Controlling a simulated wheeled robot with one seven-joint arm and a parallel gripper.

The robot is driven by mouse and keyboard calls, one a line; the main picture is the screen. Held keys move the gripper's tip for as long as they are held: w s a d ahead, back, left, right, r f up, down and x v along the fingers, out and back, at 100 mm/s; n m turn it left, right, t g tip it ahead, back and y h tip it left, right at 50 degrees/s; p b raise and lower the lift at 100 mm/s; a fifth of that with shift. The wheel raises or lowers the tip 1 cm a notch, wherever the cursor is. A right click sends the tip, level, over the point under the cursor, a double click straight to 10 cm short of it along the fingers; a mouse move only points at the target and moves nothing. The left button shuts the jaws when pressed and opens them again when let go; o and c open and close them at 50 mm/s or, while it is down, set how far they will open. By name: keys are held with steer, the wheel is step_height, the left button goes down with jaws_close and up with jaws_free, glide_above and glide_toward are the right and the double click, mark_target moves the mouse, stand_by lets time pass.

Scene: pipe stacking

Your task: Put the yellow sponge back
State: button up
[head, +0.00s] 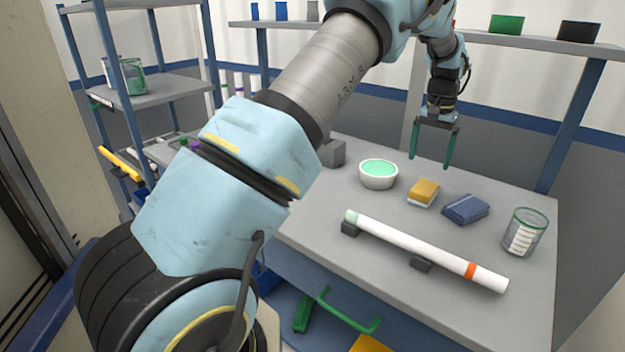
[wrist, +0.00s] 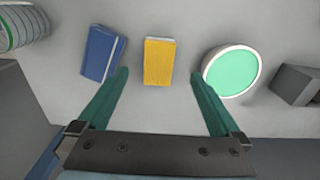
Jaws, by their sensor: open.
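The yellow sponge (head: 424,191) with a pale underside lies on the grey table between a white bowl and a blue cloth-like block. It also shows in the wrist view (wrist: 159,61), between and beyond my two green fingers. My gripper (head: 431,165) is open and empty, pointing down above the table behind the sponge. In the wrist view my gripper (wrist: 160,78) has its fingers spread wider than the sponge, with nothing between the tips touching it.
The white bowl (head: 378,180) with green contents stands left of the sponge, the blue block (head: 465,209) right. A glass beaker (head: 523,233) stands farther right. A white pipe (head: 425,250) rests on dark supports in front. A grey block (head: 331,153) sits left of the bowl.

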steer(key=a+r+n, duration=0.3)
steer(key=a+n, duration=0.1)
steer(key=a, duration=1.9)
steer(key=s+a+f+n+t, duration=0.1)
steer(key=s+a+n, duration=0.2)
steer(key=s+a, duration=1.5)
steer(key=shift+a+t, duration=0.3)
steer(key=shift+a, duration=0.7)
steer(key=shift+w+f, duration=0.1)
